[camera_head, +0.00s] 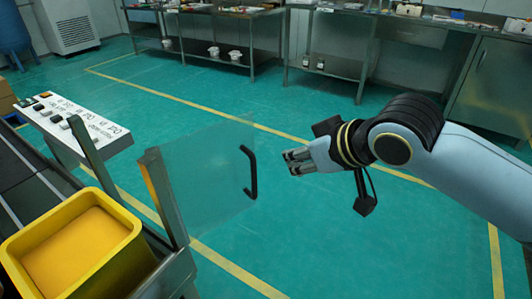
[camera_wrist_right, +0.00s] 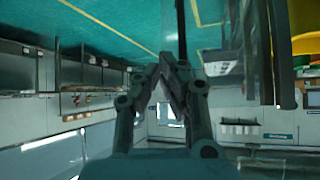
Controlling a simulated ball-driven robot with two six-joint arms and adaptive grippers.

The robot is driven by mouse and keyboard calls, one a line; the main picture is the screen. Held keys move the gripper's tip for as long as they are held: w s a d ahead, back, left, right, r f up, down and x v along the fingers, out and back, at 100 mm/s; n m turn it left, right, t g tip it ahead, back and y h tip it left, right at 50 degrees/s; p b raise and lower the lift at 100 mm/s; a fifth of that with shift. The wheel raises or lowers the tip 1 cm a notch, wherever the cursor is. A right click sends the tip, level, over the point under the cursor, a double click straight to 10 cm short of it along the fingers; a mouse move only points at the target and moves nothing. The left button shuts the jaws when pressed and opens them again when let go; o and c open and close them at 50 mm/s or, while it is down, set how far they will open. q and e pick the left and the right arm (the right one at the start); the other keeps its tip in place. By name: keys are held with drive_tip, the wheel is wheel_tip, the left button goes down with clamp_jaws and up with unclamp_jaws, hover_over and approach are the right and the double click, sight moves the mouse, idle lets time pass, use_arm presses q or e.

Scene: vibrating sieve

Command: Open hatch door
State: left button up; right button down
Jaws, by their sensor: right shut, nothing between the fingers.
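The hatch door (camera_head: 205,170) is a clear panel in the head view, attached to a metal post on its left side. It stands out from the machine over the green floor. A black bracket-shaped handle (camera_head: 252,172) is fixed near its right edge. My right gripper (camera_head: 289,161) is just right of the handle in the picture, apart from it, with its fingers pointing left. It is shut and empty. Its closed fingers also show in the right wrist view (camera_wrist_right: 176,62). My left gripper is not in view.
A yellow bin (camera_head: 75,235) sits beside the metal post (camera_head: 165,198) at lower left. A white button panel (camera_head: 75,125) is behind it. Steel benches (camera_head: 215,45) line the back. Open green floor lies around the door and my right arm.

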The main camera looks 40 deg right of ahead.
drive_tip(key=w+f+b, duration=0.1)
drive_tip(key=w+f, duration=0.3)
drive_tip(key=w, duration=0.5)
drive_tip(key=shift+w+a+f, duration=0.2)
drive_tip(key=shift+f, duration=0.2)
